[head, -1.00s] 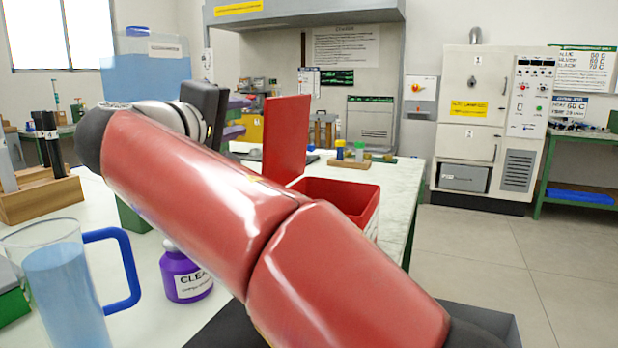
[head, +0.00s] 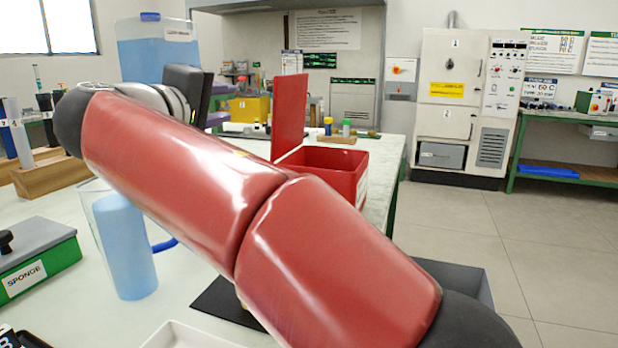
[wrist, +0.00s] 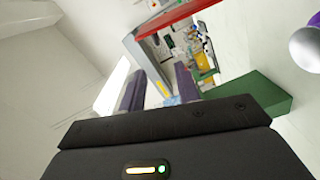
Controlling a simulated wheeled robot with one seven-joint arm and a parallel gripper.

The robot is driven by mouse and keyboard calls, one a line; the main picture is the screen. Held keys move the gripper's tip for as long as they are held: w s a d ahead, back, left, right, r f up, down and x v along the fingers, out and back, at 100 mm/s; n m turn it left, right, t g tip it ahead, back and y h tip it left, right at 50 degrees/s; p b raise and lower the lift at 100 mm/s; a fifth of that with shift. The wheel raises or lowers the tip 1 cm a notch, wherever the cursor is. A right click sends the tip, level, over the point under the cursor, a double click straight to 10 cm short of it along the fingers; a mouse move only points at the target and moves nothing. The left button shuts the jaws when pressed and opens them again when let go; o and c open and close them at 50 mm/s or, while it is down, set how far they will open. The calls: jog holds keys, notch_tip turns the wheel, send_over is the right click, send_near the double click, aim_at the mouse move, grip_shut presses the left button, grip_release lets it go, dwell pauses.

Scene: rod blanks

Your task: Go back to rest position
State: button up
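My red arm stretches across the head view, from the lower right up to the left. My gripper (head: 221,104) is beyond the arm's far end, its dark body partly hidden behind the wrist. Its two purple-grey fingers stand apart, with nothing visible between them. In the wrist view the fingers of my gripper (wrist: 158,85) also stand apart, with the room showing in the gap. The gripper is raised above the bench (head: 32,208) and holds nothing that I can see.
A pitcher with blue liquid (head: 125,245), a green sponge box (head: 38,262) and a wooden rod rack (head: 55,175) stand left. A red open bin (head: 345,178) is behind my arm. A white tray (head: 185,337) is at the front. The floor at right is clear.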

jog(key=s+d+f+m+g, duration=0.1)
jog(key=s+d+f+g, duration=0.2)
jog(key=d+f, duration=0.65)
jog(key=s+d+f+m+g, duration=0.2)
jog(key=d+f+g, duration=0.3)
jog(key=d, duration=0.7)
jog(key=s+d+f+m+g+y, duration=0.1)
jog(key=s+d+f+m+y, duration=0.2)
jog(key=s+f, duration=0.6)
jog(key=s+d+f+m+g+y, duration=0.2)
jog(key=s+d+f+m+y, duration=0.1)
jog(key=s+f, duration=0.6)
notch_tip(320, 180, down, 4)
jog(key=shift+s+d+r+m, duration=0.1)
jog(key=shift+s+d+m, duration=0.05)
jog(key=shift+d+m, duration=0.85)
